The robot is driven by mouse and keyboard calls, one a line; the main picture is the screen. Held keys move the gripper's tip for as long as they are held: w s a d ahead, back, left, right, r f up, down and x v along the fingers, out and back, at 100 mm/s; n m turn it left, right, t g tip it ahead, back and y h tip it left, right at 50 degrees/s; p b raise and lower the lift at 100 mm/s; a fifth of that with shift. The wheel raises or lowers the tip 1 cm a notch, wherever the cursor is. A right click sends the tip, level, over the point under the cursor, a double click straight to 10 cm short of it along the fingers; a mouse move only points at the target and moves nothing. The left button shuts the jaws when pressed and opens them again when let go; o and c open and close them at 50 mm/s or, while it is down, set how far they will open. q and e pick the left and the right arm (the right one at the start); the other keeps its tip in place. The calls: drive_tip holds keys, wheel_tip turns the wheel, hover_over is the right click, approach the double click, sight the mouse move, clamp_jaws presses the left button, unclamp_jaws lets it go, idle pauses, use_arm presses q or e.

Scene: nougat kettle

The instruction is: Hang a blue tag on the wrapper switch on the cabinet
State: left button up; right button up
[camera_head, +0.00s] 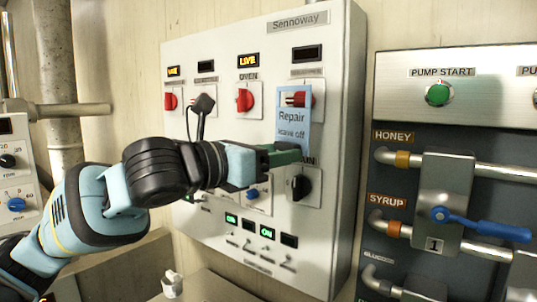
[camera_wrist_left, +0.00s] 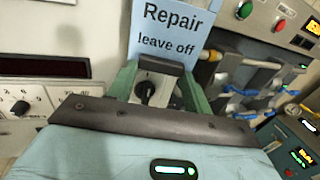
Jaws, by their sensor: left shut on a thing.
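The blue tag (camera_head: 292,122), marked "Repair leave off", stands upright against the upper right of the cabinet (camera_head: 345,120). My left gripper (camera_head: 297,152) is shut on its lower end; the tag also fills the top middle of the left wrist view (camera_wrist_left: 168,28). The tag's upper end overlaps the red switch (camera_head: 295,99) in the top row's right column, under a dark display (camera_head: 307,54). I cannot tell whether the tag hangs on that switch or is only in front of it. The small label above this switch is unreadable. My right gripper is not in view.
Two more red switches (camera_head: 245,99) (camera_head: 170,101) sit left under lit displays. A black device (camera_head: 203,104) with a cord hangs between them. A black knob (camera_head: 301,187) is just below the gripper. The pipe panel (camera_head: 455,140) with a blue valve handle (camera_head: 480,227) stands right.

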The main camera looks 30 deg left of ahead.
use_arm(q)
drive_tip(key=shift+a+x, duration=0.25)
drive_tip(key=shift+x, duration=1.05)
drive_tip(key=shift+w+f, duration=0.25)
drive_tip(key=shift+w, duration=0.2)
drive_tip(key=shift+w, duration=0.15)
drive_tip(key=o, duration=0.9)
drive_tip(key=shift+f, duration=0.1)
drive_tip(key=o, duration=0.4)
drive_tip(key=shift+w, duration=0.25)
drive_tip(key=shift+s, duration=0.15)
drive_tip(key=shift+s, duration=0.1)
drive_tip(key=shift+v, duration=3.8)
